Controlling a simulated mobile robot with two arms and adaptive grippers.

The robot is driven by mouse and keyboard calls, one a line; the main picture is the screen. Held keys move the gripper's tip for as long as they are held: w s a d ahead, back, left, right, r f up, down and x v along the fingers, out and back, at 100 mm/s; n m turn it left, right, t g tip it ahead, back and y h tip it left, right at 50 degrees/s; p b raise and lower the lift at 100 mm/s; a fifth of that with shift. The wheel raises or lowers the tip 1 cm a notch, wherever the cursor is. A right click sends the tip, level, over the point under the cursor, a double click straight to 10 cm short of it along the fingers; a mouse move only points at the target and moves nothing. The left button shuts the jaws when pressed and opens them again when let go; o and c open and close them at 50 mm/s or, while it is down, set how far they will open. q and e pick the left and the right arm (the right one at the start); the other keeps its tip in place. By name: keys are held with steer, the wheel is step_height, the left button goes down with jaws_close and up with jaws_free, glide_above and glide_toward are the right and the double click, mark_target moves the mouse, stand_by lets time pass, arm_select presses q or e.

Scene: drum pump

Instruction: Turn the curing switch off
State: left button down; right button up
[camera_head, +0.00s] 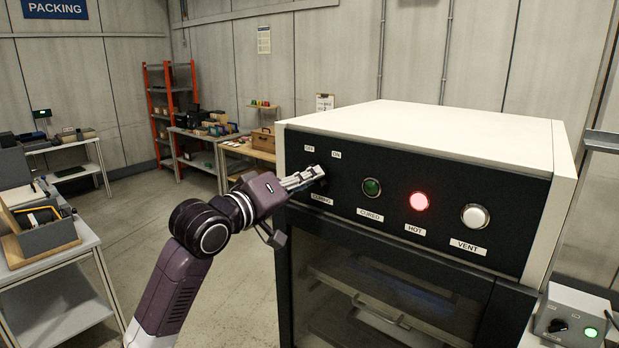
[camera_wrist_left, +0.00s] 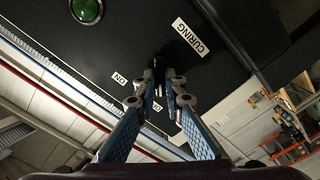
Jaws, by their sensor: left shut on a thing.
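The curing oven (camera_head: 455,135) is a white box with a black front panel. Its curing switch, a small dark knob (camera_wrist_left: 163,66) at the panel's left end, is largely hidden by my fingertips. The OFF label (camera_head: 309,148) is above it to the left, the ON label (camera_head: 336,155) above to the right, and the CURING label (camera_head: 322,198) below. My left gripper (camera_head: 316,175) reaches the panel from the left and is shut on the knob; in the left wrist view its fingertips (camera_wrist_left: 163,82) close around it. Which way the knob points cannot be told. My right gripper is out of view.
Beside the switch are a dark green CURED lamp (camera_head: 371,187), a lit red HOT lamp (camera_head: 419,201) and a white VENT button (camera_head: 475,216). The glass oven door (camera_head: 390,285) is below. A grey control box (camera_head: 570,315) stands at right. Open floor lies left of the oven.

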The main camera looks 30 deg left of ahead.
arm_select(q)
steer(key=c, duration=2)
jaws_free()
steer(key=s, duration=0.8)
steer(key=s+a, duration=0.1)
steer(key=s, duration=0.3)
